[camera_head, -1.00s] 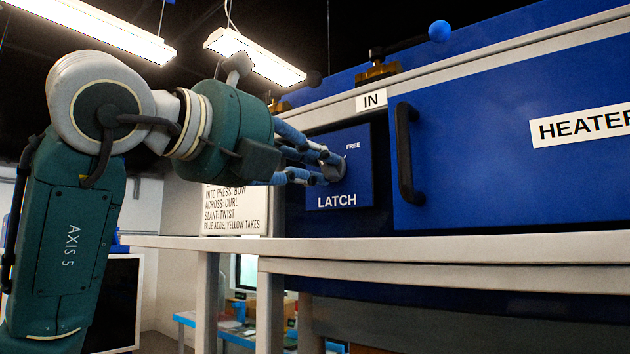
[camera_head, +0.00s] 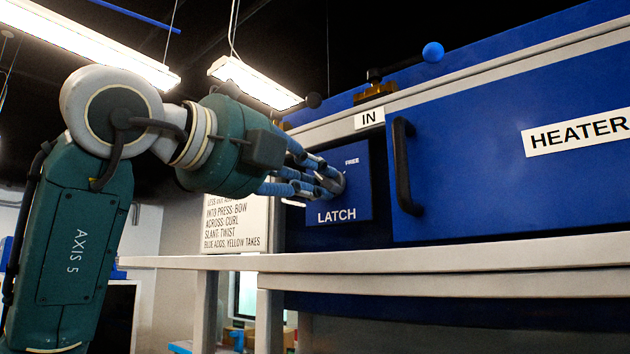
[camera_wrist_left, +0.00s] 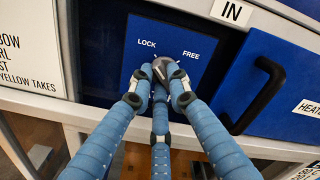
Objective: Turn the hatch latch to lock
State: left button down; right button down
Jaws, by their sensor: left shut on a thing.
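The latch is a grey knob (camera_wrist_left: 172,70) on a blue panel (camera_head: 357,200) marked LATCH, with FREE at its upper right. In the left wrist view the panel also shows LOCK at its upper left. My left gripper (camera_head: 332,184) has its blue fingers closed around the knob; it also shows in the left wrist view (camera_wrist_left: 163,74). The fingers cover much of the knob, so I cannot tell exactly which mark it points to. My right gripper is in neither view.
A blue hatch front marked HEATER (camera_head: 480,175) with a black handle (camera_head: 404,165) stands right of the panel. A white instruction sign (camera_head: 232,222) is at the left. A pale rail (camera_head: 400,258) runs below. A blue-balled lever (camera_head: 433,52) sits above.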

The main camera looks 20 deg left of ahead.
pick_arm(q)
jog(key=c, duration=1.6)
grip_release()
jog(key=shift+a, duration=0.1)
jog(key=shift+c, duration=0.2)
jog(key=shift+s, duration=0.1)
jog(key=v, duration=1.2)
jog(key=shift+r, duration=0.15)
